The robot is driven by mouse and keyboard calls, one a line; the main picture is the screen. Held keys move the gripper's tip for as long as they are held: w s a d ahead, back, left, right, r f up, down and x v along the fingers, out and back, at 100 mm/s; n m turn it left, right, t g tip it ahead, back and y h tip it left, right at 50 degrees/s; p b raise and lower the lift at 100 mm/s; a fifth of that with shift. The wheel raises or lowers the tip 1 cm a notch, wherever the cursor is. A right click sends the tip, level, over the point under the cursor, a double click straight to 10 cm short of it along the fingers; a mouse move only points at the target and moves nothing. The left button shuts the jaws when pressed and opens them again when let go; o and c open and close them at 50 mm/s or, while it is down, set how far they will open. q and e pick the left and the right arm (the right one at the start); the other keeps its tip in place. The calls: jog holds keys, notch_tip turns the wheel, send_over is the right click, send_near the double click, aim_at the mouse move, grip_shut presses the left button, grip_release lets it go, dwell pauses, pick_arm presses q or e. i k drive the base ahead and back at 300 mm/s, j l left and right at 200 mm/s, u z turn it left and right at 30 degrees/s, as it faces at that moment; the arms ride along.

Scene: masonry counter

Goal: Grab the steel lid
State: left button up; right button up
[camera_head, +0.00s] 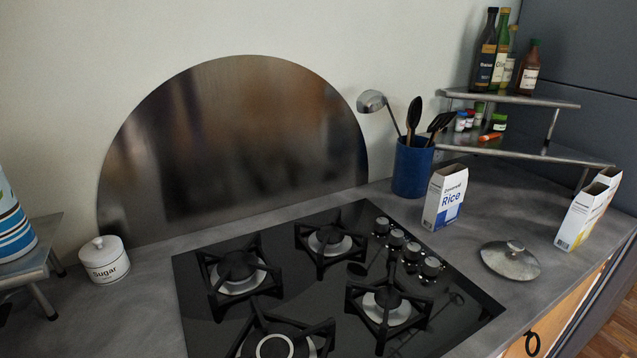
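The steel lid (511,261) lies flat on the grey counter to the right of the gas hob. It is round and metallic, with a small knob (515,246) on top facing up. Nothing covers it. Neither of my grippers shows in the head view.
The black hob (340,276) with several burners is left of the lid. A rice box (445,198) stands behind the lid and another carton (586,212) to its right. A blue utensil holder (411,168) and a steel corner shelf (520,150) are farther back. The counter's front edge is near the lid.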

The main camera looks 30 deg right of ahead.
aim_at(511, 260)
jog(key=z, duration=2.3)
jog(key=i+l+u, duration=0.35)
jog(key=l, duration=0.3)
jog(key=i+l+u, duration=0.15)
jog(key=l, duration=0.2)
jog(key=i+l+u, duration=0.15)
jog(key=l, duration=0.2)
